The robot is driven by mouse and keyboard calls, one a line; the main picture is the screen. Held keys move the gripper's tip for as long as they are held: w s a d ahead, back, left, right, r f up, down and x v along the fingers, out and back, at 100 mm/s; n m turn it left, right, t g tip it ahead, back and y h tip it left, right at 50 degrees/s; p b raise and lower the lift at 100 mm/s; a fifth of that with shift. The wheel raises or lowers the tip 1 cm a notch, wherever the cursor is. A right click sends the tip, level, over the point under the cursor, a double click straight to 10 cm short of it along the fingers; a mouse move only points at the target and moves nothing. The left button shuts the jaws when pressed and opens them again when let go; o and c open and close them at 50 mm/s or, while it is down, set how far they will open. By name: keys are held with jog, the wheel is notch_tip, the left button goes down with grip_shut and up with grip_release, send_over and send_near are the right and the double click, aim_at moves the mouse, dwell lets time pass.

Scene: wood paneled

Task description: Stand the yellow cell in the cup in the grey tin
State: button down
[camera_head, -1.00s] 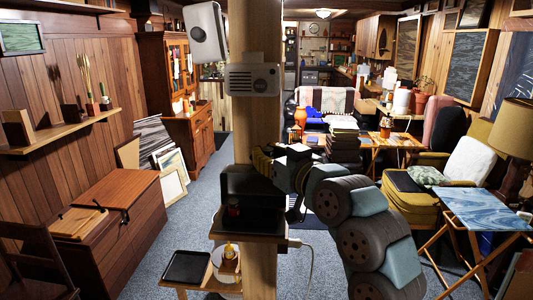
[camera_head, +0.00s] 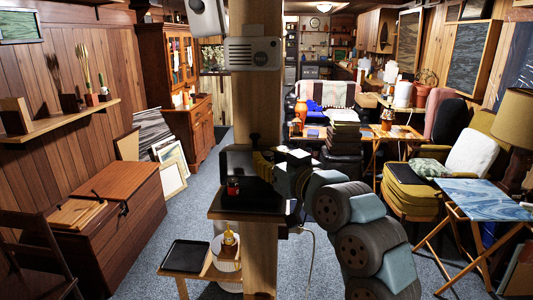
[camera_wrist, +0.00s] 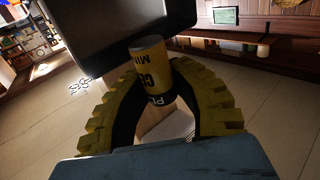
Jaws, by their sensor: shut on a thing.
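My gripper (camera_head: 262,163) is at the wooden post, in front of a dark box. In the wrist view my gripper (camera_wrist: 162,105) has its two ridged yellow fingers closed around the yellow cell (camera_wrist: 150,58). The cell is a cylinder with a yellow body, dark lettering and a black and white band low down; it leans a little in the picture. In the head view the cell cannot be told apart from the yellow fingers.
The dark box (camera_head: 237,160) stands on a shelf (camera_head: 228,214) on the post, with a small red item (camera_head: 233,187) there. It also looms above the cell in the wrist view (camera_wrist: 120,30).

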jog(key=shift+f+b, duration=0.95)
jog(key=shift+f, duration=0.8)
jog(key=shift+b, duration=1.2)
dwell(0.5)
jog(key=shift+f+b, duration=1.05)
jog(key=shift+f, duration=0.5)
jog(key=c, duration=0.9)
grip_release()
jog(key=v, duration=1.2)
jog(key=shift+w, duration=0.1)
